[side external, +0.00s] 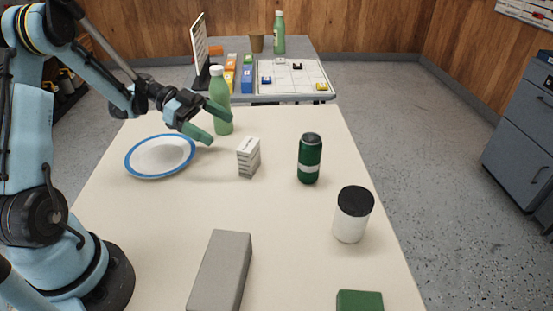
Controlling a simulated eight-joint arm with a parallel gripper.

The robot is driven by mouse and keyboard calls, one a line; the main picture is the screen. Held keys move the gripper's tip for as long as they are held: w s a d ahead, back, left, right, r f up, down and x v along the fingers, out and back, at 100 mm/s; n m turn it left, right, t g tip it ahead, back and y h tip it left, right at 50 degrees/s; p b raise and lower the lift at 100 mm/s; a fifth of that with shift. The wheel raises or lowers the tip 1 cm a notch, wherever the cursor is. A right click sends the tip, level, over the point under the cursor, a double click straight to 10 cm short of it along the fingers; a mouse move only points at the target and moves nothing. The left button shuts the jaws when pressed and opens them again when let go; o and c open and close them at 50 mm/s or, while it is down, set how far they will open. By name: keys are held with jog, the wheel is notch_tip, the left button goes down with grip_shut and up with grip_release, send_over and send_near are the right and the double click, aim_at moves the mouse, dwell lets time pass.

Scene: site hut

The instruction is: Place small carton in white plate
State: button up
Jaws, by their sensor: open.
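The small carton (248,158), white with grey printed bands, stands upright near the middle of the table. The white plate (160,157) with a blue rim lies flat to its left, and its surface looks empty. My gripper (213,124) is open, with its two green fingers apart and nothing visible between them. It hangs above the table, behind and left of the carton and at the plate's right side. Its fingers overlap the view of a green bottle, and I cannot tell how close they are to it.
A green bottle (222,104) stands behind my gripper. A dark green can (310,158), a white jar with black lid (352,215), a grey block (221,272) and a green block (359,301) stand on the table (290,225). A second table behind holds several items.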

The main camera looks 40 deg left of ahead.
jog(key=s+d+r+n+t+y, duration=0.1)
jog(key=s+d+r+n+y, duration=0.4)
jog(key=s+d+n+y, duration=0.4)
jog(key=d+n+y, duration=0.1)
jog(key=n+y, duration=0.2)
jog(key=n, duration=0.1)
jog(key=shift+d+t, duration=0.25)
jog(key=shift+t, duration=0.05)
jog(key=shift+s+r+y, duration=0.15)
jog(key=shift+s+y, duration=0.05)
jog(key=shift+y, duration=0.1)
jog(key=c, duration=0.5)
jog(key=shift+w, duration=0.1)
